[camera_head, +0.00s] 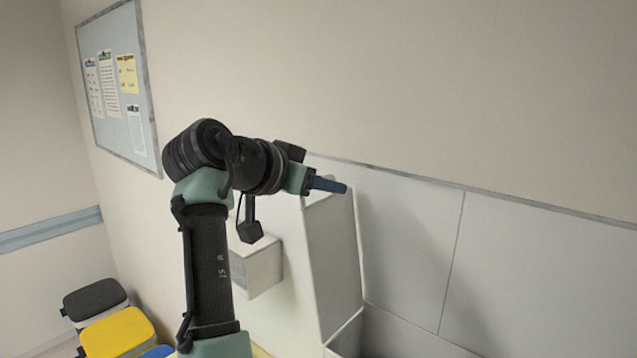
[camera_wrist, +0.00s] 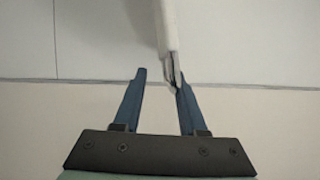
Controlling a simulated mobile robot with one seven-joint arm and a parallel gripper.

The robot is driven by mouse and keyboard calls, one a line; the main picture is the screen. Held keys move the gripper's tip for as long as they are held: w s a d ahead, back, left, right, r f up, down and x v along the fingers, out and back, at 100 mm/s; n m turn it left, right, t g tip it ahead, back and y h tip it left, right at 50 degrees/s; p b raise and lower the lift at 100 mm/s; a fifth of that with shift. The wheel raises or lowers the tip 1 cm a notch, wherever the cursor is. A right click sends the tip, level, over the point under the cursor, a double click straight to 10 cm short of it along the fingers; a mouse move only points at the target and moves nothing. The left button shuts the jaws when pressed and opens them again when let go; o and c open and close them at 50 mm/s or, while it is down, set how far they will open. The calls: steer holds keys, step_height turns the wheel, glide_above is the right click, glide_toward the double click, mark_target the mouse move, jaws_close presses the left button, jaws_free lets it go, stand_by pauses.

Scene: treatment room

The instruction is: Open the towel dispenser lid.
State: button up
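My gripper (camera_head: 343,187) is at the upper edge of a tall white panel-like body (camera_head: 333,255) by the wall. A smaller white box (camera_head: 258,266) sits on that body's left side. I cannot tell for sure which of these is the towel dispenser, and no separate lid stands out. In the wrist view my gripper (camera_wrist: 161,80) has its two blue fingers apart. A narrow white edge (camera_wrist: 167,35) reaches down between them, close against the right finger. I cannot tell whether they touch. Nothing is gripped.
Bins with black and yellow (camera_head: 118,334) lids stand on the floor at the lower left. A notice board (camera_head: 120,85) hangs on the wall. White wall panels (camera_head: 540,270) and a grey trim line run to the right. The space above the trim is clear.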

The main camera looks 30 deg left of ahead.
steer(key=b+v, duration=0.7)
steer(key=v, duration=0.6)
steer(key=shift+f, duration=0.15)
steer(key=w+d+f+n+t+y+b, duration=0.1)
steer(key=w+d+f+t+y+b, duration=0.15)
steer(key=d, duration=0.45)
steer(key=w+d+f+n+t+y+b, duration=0.1)
steer(key=w+d+f+t+b, duration=0.2)
steer(key=d, duration=0.4)
steer(key=s+d+r+t+h+b, duration=0.1)
steer(key=s+d+r+t+b, duration=0.2)
steer(key=s+d+t, duration=0.6)
steer(key=s+d+r, duration=0.1)
steer(key=s+d, duration=0.4)
steer(key=s, duration=0.2)
steer(key=shift+d, duration=0.3)
steer(key=shift+s+r+h, duration=0.1)
steer(key=shift+r+h, duration=0.05)
steer(key=shift+h, duration=0.1)
